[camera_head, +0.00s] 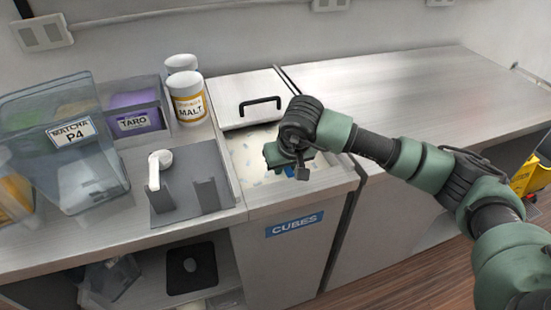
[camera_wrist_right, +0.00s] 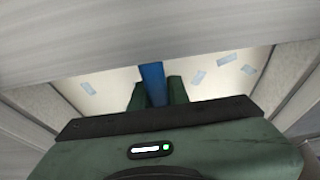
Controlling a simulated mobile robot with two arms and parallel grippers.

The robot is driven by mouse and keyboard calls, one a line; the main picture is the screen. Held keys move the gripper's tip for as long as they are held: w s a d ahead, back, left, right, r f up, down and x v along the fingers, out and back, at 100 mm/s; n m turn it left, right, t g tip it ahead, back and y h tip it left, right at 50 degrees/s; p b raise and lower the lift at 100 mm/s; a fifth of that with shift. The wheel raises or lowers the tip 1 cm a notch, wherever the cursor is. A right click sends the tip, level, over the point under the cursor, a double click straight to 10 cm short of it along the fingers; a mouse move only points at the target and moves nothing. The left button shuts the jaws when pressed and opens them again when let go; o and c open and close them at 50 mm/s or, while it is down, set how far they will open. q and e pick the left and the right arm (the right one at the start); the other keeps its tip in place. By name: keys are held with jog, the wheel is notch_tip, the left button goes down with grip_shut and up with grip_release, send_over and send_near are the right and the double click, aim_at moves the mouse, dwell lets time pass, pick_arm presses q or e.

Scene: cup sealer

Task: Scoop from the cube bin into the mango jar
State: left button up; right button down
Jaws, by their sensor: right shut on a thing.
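The cube bin (camera_head: 255,170) is a counter well with a blue CUBES label on its front, holding pale contents with small bluish cubes. Its metal lid sits pushed back behind the opening. My right gripper (camera_head: 290,168) is over the bin opening. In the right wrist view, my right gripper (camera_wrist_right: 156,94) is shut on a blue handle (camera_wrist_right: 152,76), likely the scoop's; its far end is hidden. Pale bin contents with bluish pieces show around it. I cannot pick out a jar labelled mango. My left gripper is not in view.
A MALT jar (camera_head: 187,100), a purple TARO bin (camera_head: 137,112) and a clear MATCHA bin (camera_head: 65,150) stand on the left. A grey holder (camera_head: 188,195) with a white-handled tool stands in front. The counter (camera_head: 400,95) to the right is clear.

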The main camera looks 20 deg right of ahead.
jog(key=shift+r, duration=0.1)
dwell(0.3)
jog(key=shift+r+p, duration=3.05)
jog(key=shift+r, duration=3.4)
